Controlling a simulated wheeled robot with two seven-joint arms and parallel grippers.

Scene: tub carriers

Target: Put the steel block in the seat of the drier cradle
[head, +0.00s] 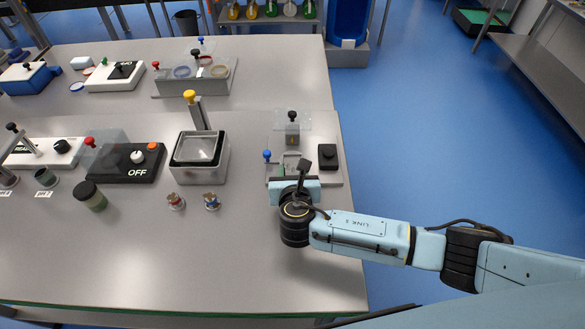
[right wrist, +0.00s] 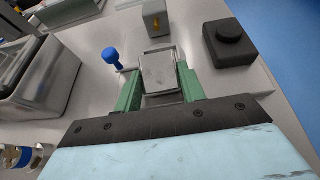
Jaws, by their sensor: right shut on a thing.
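The steel block (right wrist: 158,74) is a small silver square piece between the green fingers of my right gripper (right wrist: 160,84) in the right wrist view. The gripper is shut on it. In the head view my right gripper (head: 291,170) is over the front of the drier cradle's grey base plate (head: 331,178), at the right end of the table. A thin metal rim, which looks like the seat (right wrist: 160,50), shows just beyond the block. I cannot tell whether the block is inside the rim or above it. My left gripper is not in view.
A blue knob (head: 267,155) stands left of the fingers, and a black button box (head: 327,157) right. A grey post (head: 292,135) with a clear cover stands behind. A steel tub (head: 201,160) and two small fittings (head: 211,201) are further left.

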